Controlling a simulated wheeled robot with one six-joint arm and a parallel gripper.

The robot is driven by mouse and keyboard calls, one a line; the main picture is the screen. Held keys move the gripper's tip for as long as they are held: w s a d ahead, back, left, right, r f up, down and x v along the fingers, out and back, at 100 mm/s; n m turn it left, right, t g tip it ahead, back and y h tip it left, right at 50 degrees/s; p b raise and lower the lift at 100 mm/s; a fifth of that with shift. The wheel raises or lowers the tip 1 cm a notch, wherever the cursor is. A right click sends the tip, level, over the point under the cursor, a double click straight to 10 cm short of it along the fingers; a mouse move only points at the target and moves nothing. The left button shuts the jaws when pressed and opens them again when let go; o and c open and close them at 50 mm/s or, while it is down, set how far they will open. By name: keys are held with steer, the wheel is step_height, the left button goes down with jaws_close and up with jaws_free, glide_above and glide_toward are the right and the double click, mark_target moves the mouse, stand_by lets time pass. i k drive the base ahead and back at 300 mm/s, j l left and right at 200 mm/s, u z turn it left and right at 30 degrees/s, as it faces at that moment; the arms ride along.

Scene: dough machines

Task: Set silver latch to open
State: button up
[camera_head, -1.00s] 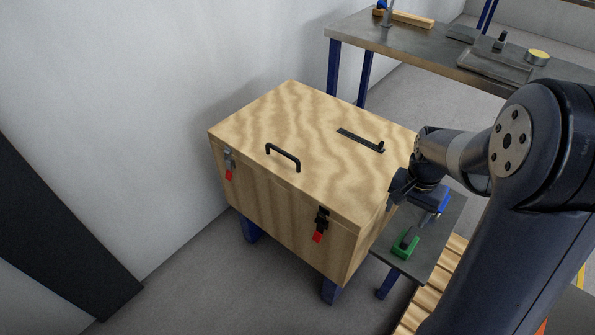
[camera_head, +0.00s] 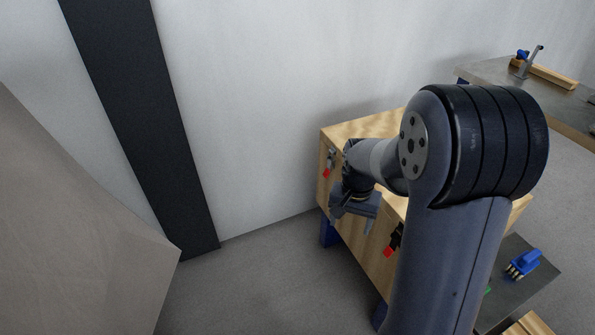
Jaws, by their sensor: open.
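The wooden box (camera_head: 350,212) stands on blue legs to the right of the middle, its lid down and its top mostly hidden by my arm. The silver latch (camera_head: 331,157), with a red tab, is at the upper left of the box's front face. A black latch (camera_head: 394,240), also with a red tab, is at the right of the same face. My gripper (camera_head: 345,208) is in front of the box, a little below and right of the silver latch and apart from it in the picture. It holds nothing that I can see; its fingertips are small and partly unclear.
A metal workbench (camera_head: 483,72) with a wooden piece stands at the back right. A low dark table (camera_head: 535,283) with a blue object (camera_head: 523,264) is at the lower right. A beige panel (camera_head: 70,230) fills the left edge. Floor (camera_head: 260,285) left of the box is clear.

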mark_target(325, 174)
steer(key=i+j, duration=0.2)
steer(key=i, duration=0.2)
steer(key=i+j, duration=0.25)
steer(key=i, duration=0.15)
steer(key=i+j+u, duration=0.1)
steer(key=i, duration=0.25)
steer(key=j, duration=0.1)
